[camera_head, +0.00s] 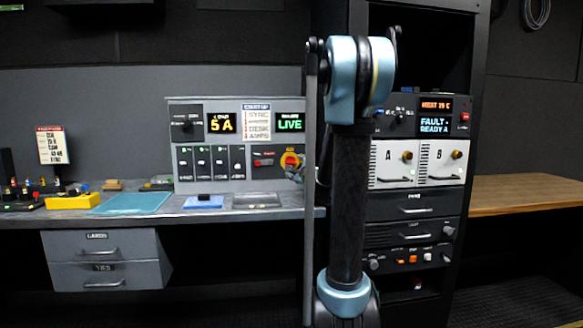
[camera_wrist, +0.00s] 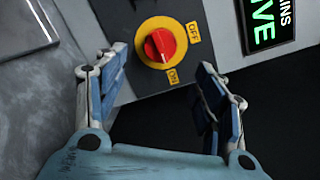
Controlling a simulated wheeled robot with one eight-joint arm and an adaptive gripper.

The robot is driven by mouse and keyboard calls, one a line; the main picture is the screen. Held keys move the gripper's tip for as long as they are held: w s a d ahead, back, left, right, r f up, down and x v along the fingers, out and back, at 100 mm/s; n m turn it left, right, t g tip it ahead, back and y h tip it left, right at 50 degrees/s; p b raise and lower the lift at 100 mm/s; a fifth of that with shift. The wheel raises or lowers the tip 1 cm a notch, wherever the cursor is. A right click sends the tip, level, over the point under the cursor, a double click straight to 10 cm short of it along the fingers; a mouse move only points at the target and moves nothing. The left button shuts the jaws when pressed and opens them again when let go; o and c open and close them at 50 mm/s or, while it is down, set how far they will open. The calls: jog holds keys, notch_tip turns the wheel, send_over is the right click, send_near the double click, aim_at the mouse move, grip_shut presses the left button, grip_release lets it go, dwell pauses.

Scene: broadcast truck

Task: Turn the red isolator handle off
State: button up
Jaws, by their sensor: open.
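The red isolator handle (camera_wrist: 161,45) sits on a round yellow plate (camera_wrist: 147,62) in the upper middle of the wrist view. A yellow OFF label (camera_wrist: 193,32) is at its upper right and a yellow ON label (camera_wrist: 173,76) is below it. Which label the handle points at is hard to tell. My gripper (camera_wrist: 163,59) is open, its fingers on either side of the handle in the picture, with no clear contact. In the head view the red handle (camera_head: 290,161) shows at the console's right, beside my arm; the gripper is not clearly visible there.
The grey console (camera_head: 210,110) carries a lit LIVE display (camera_head: 290,123), which also shows in the wrist view (camera_wrist: 263,22). A rack with A and B units (camera_head: 415,163) stands right of my arm. The bench (camera_head: 240,215) holds a blue mat (camera_head: 130,203) and a yellow box (camera_head: 73,201).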

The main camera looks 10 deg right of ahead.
aim_at(292, 163)
jog(key=w, duration=0.6)
jog(key=w+a, duration=0.1)
jog(key=w, duration=0.2)
jog(key=shift+w, duration=0.35)
jog(key=c, duration=1.1)
